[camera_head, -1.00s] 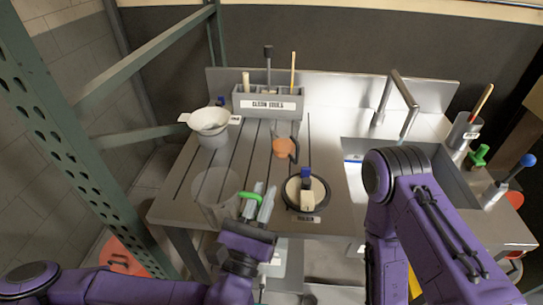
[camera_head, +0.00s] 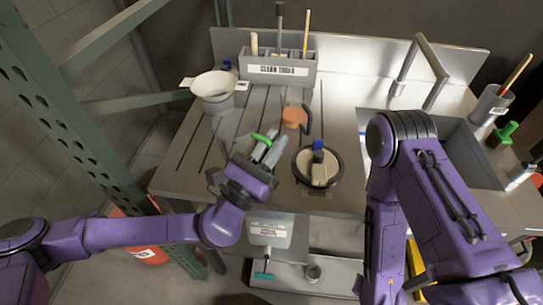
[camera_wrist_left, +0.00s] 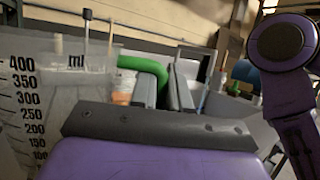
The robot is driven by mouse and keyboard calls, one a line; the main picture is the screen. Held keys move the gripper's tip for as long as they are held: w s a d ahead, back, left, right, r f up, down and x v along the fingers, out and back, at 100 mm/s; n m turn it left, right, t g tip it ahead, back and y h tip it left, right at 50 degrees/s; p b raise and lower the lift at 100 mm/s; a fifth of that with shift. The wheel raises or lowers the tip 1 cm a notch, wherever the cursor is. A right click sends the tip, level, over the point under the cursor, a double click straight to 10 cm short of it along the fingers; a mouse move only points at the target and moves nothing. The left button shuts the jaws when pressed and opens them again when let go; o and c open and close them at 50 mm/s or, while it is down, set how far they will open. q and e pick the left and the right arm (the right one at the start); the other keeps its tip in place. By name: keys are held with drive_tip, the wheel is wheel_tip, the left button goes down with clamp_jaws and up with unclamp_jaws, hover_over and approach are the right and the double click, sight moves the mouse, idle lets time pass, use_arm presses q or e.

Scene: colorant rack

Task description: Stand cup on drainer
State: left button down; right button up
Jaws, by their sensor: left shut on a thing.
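The cup is a clear measuring cup (camera_head: 231,127) with a green handle (camera_head: 263,138). In the left wrist view, its clear wall (camera_wrist_left: 62,98) carries black scale numbers, and it looks roughly upright. My left gripper (camera_head: 268,150) is shut on the green handle, with the cup to its left. The drainer (camera_head: 190,160) is the slotted steel board on the left of the counter, and the cup is over it. I cannot tell whether the cup's base touches the board. My right gripper is out of view; only the right arm shows.
A pale bucket (camera_head: 213,84) stands behind the cup. An orange-bottomed jug (camera_head: 293,117) and a round dish (camera_head: 337,172) with a brush stand to the right. A grey tool holder (camera_head: 278,71) is at the back. The sink (camera_head: 470,150) is right; a green rack post (camera_head: 70,130) is left.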

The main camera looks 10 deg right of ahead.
use_arm(q)
drive_tip(key=f, duration=0.3)
drive_tip(key=shift+w+a+f, duration=0.15)
drive_tip(key=shift+w+f, duration=0.1)
drive_tip(key=shift+f, duration=0.1)
drive_tip(key=shift+s, duration=0.1)
drive_tip(key=shift+f, duration=0.55)
drive_tip(key=c, duration=1.1)
unclamp_jaws()
drive_tip(key=shift+f, duration=0.15)
drive_tip(key=shift+r, duration=0.35)
drive_tip(key=b+v, duration=0.2)
drive_tip(key=v, duration=0.9)
drive_tip(key=shift+s+a+r, duration=0.2)
drive_tip(key=shift+s+a, duration=0.1)
